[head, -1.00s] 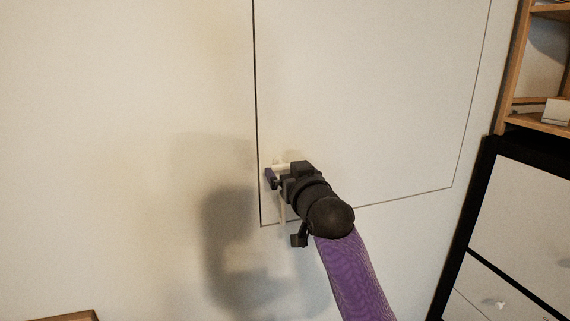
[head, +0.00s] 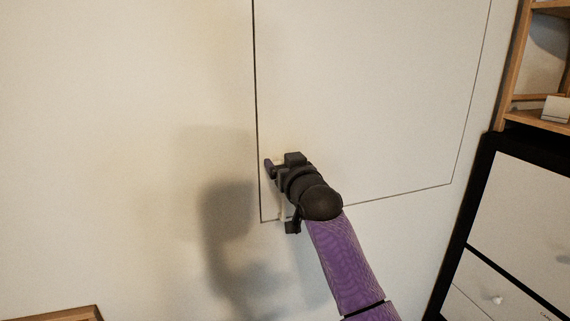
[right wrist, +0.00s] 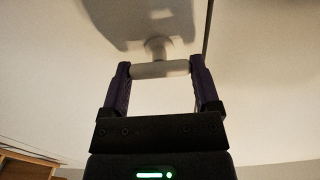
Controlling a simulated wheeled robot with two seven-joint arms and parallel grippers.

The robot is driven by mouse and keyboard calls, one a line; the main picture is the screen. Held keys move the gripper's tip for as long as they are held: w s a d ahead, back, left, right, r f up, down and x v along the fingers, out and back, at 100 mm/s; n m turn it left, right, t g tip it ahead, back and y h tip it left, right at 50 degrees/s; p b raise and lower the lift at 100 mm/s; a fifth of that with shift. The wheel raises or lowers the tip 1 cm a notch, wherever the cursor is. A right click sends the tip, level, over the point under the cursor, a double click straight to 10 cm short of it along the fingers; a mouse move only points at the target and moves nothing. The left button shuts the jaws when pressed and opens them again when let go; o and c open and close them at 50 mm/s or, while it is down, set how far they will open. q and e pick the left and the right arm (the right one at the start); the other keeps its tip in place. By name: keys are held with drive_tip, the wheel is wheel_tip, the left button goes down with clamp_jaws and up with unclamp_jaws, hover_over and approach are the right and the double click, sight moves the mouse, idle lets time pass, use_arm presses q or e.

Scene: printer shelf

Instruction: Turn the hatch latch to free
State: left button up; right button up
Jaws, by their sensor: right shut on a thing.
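The hatch (head: 370,90) is a pale panel in the pale wall, outlined by a thin dark seam. The latch (right wrist: 160,69) is a pale T-shaped handle on a short round stem, seen in the right wrist view. My right gripper (right wrist: 160,72) has its two purple fingers at either end of the latch's crossbar, shut on it. In the head view my right gripper (head: 272,166) is at the hatch's lower left corner and mostly hides the latch. My left gripper is not in view.
A dark-framed cabinet (head: 515,220) with pale drawer fronts stands at the right. Above it is a wooden shelf (head: 545,115) with a white box (head: 556,108). A wooden edge (head: 70,315) shows at the lower left. The wall left of the hatch is bare.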

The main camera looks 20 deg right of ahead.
drive_tip(key=n+p, duration=0.3)
drive_tip(key=n, duration=0.6)
drive_tip(key=n+p, duration=0.4)
drive_tip(key=n, duration=0.4)
drive_tip(key=shift+a+f+n, duration=0.15)
drive_tip(key=shift+n, duration=0.25)
idle(0.5)
drive_tip(key=o, duration=1.1)
